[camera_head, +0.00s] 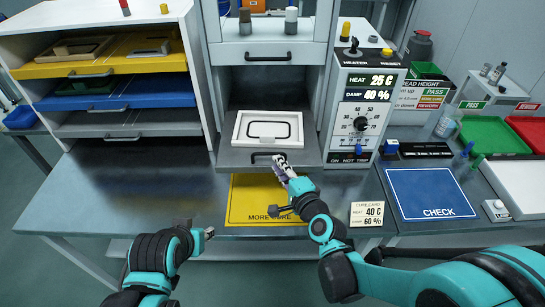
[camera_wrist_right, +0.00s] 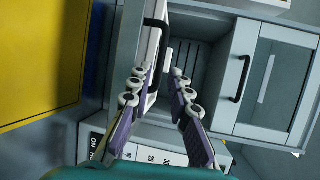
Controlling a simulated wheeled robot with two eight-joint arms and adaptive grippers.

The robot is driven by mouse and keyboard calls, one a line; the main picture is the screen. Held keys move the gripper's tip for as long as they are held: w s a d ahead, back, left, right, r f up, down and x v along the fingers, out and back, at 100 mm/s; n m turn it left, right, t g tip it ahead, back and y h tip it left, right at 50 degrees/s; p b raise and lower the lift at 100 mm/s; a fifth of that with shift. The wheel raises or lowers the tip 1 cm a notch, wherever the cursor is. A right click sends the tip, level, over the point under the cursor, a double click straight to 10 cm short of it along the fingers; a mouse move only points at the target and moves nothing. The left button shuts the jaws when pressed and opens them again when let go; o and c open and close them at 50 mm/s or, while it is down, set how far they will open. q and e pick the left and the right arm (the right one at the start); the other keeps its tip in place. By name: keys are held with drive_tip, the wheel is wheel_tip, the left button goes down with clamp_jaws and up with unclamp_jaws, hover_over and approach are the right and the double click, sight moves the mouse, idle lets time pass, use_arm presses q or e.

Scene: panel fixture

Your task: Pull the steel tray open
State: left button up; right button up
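The steel tray (camera_head: 235,158) sits low in the middle cabinet, its front lip standing out past the cabinet's opening. It bears a white frame (camera_head: 240,128) with a black loop inside. A dark handle (camera_head: 256,156) is on its front. My right gripper (camera_head: 281,165) is at the right end of this handle; contact cannot be told. In the right wrist view its fingers (camera_wrist_right: 159,78) stand apart, with a black handle (camera_wrist_right: 155,22) beyond the tips. My left gripper (camera_head: 208,232) is low, left of the yellow mat, away from the tray; its fingers are too small to read.
A heater box (camera_head: 362,115) stands close right of the tray. A yellow mat (camera_head: 245,190) lies before it, and a blue CHECK mat (camera_head: 428,193) further right. A shelf unit with coloured drawers (camera_head: 120,95) is at left. The bench (camera_head: 130,190) before it is clear.

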drive_tip(key=v, duration=0.5)
idle(0.5)
drive_tip(key=s+d+f+n+g+h, duration=0.4)
drive_tip(key=s+d+n+g+h, duration=0.2)
drive_tip(key=s+d+n, duration=0.7)
drive_tip(key=shift+s+f+n+g, duration=0.2)
drive_tip(key=shift+s+n+g, duration=0.25)
drive_tip(key=shift+n+g, duration=0.35)
